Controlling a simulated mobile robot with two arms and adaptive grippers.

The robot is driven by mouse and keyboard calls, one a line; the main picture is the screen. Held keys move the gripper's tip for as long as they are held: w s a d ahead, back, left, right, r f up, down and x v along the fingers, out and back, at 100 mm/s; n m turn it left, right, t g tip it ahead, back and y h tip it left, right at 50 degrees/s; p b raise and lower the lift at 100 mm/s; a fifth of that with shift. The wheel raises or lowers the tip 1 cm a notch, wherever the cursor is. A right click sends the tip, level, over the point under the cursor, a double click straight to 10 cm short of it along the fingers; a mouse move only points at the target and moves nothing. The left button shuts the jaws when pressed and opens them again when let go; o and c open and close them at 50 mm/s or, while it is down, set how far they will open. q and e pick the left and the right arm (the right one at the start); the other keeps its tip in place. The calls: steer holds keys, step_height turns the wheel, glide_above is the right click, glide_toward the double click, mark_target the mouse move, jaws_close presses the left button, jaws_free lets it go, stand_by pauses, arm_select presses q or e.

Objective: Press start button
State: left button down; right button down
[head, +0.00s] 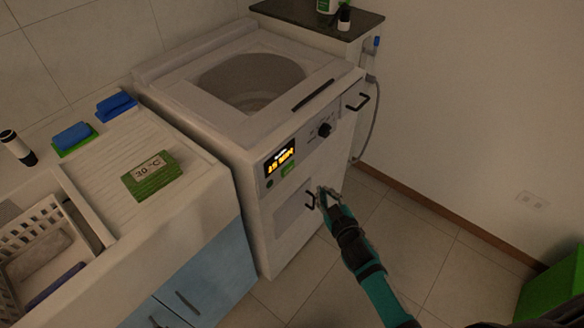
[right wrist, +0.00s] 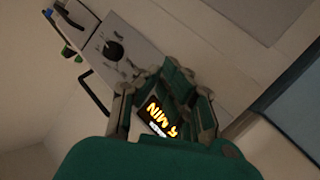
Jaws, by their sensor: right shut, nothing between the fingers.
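The washing machine (head: 248,125) stands in the middle of the head view with its lid opening uncovered on top. Its front panel holds a lit display (head: 280,160) with yellow digits and a dark knob (head: 324,129). A green button (head: 288,170) sits just below the display, and a small round dark green button (head: 269,184) lies to its left. My right gripper (head: 328,194) is shut and empty, in front of the machine, below and right of the buttons. In the right wrist view my fingers (right wrist: 168,98) partly cover the panel around the display (right wrist: 160,117); the buttons are hidden there. My left gripper is out of view.
A dark shelf (head: 320,22) with bottles is behind. Door handles (head: 360,101) stick out.

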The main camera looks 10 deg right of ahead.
mark_target(288, 169)
stand_by(0.3)
steer(key=w+a+b, duration=0.3)
steer(key=w+a, duration=0.2)
steer(key=w, duration=0.2)
steer(key=shift+a, duration=0.2)
stand_by(1.5)
steer(key=shift+w+a, duration=0.3)
